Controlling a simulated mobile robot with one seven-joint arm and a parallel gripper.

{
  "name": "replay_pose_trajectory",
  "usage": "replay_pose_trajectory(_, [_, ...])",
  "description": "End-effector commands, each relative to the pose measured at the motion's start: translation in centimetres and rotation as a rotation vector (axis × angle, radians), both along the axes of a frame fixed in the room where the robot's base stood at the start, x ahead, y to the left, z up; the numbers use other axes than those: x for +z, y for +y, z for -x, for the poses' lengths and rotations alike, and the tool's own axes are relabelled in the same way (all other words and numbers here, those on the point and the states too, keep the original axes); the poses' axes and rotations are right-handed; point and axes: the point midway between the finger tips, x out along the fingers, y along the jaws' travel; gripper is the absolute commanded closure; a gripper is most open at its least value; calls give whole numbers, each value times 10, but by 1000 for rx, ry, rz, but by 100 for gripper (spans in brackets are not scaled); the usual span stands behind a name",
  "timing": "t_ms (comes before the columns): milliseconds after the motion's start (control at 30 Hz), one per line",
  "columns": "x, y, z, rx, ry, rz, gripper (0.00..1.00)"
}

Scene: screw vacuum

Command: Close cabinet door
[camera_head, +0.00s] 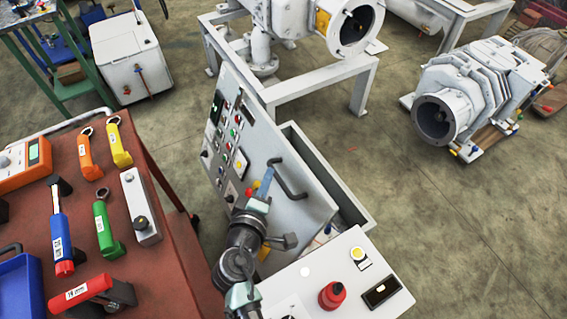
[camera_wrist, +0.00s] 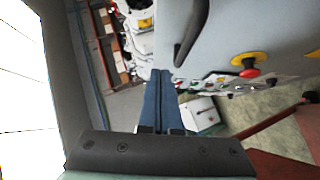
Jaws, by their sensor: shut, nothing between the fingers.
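The cabinet door (camera_head: 262,143) is a light grey panel with buttons and lamps. It stands ajar, angled away from the open cabinet body (camera_head: 328,172). A dark curved handle (camera_head: 290,182) is on the door. My gripper (camera_head: 267,174), with blue fingers, is shut and empty, just left of the handle in the head view. In the wrist view the fingers (camera_wrist: 159,78) point past the door (camera_wrist: 228,28), with the handle (camera_wrist: 190,37) to their upper right. I cannot tell whether they touch the door. My arm hides the door's lower part.
A red-brown table (camera_head: 165,268) with several coloured tools stands at left. A white cabinet top (camera_head: 300,285) with a red button (camera_head: 332,295) is at the front. A white machine frame (camera_head: 318,82) stands behind.

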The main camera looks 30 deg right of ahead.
Motion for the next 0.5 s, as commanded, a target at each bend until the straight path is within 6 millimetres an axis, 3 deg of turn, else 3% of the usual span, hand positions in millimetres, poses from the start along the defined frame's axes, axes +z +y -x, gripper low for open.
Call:
replay_pose_trajectory(200, [-11,-26,-30,0,1,2,100])
replay_pose_trajectory(500, [-26,-58,-30,0,1,1,100])
